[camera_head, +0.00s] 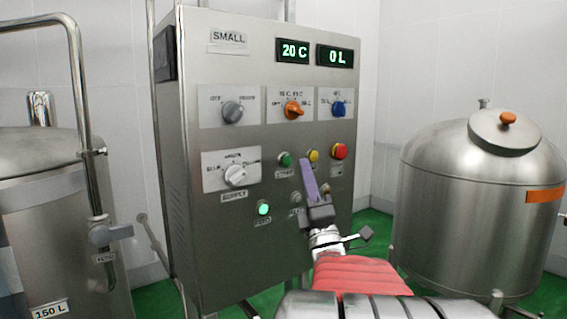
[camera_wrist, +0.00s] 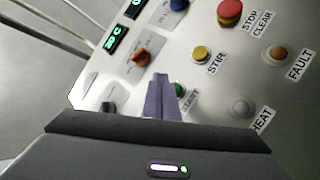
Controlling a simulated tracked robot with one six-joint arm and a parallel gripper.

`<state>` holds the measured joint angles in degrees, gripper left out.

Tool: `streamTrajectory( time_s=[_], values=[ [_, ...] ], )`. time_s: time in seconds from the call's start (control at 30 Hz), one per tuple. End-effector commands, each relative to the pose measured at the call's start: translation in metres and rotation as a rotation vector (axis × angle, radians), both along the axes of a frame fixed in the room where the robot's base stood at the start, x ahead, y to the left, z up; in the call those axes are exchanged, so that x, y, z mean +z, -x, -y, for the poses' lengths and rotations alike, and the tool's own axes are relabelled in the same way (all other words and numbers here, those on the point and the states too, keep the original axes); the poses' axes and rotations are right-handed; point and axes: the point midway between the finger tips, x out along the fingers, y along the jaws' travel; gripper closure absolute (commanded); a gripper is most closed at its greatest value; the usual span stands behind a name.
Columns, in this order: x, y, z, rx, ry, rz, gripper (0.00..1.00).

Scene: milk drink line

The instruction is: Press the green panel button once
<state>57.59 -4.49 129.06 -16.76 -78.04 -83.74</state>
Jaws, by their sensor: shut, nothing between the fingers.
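The green button (camera_head: 285,159) is on the upright steel control panel (camera_head: 230,270), left of the yellow and red buttons. My gripper (camera_head: 307,164) is shut and empty, its purple fingers pointing at the panel. In the head view its tips show just right of the green button and below the yellow one. In the wrist view the fingers (camera_wrist: 160,78) partly cover the green button (camera_wrist: 180,90), which shows at their right edge. I cannot tell whether the tips touch the panel.
A yellow button (camera_wrist: 202,53) marked STIR and a red one (camera_wrist: 230,12) marked STOP CLEAR are close by. A lit green lamp (camera_head: 264,208) and several knobs are on the panel. Steel tanks stand at left (camera_head: 50,215) and right (camera_head: 460,190).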

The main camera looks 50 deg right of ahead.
Motion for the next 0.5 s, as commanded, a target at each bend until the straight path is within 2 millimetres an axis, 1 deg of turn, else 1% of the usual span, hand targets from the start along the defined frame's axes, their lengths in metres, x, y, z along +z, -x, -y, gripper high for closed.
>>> streamTrajectory(
  time_s=[0.03,0.23,0.5],
  values=[
    [0.000,0.005,0.000,-0.003,0.000,0.000,1.00],
    [0.000,0.017,-0.004,-0.001,0.001,0.000,1.00],
    [0.000,0.019,-0.004,0.000,0.000,0.000,1.00]
  ],
)
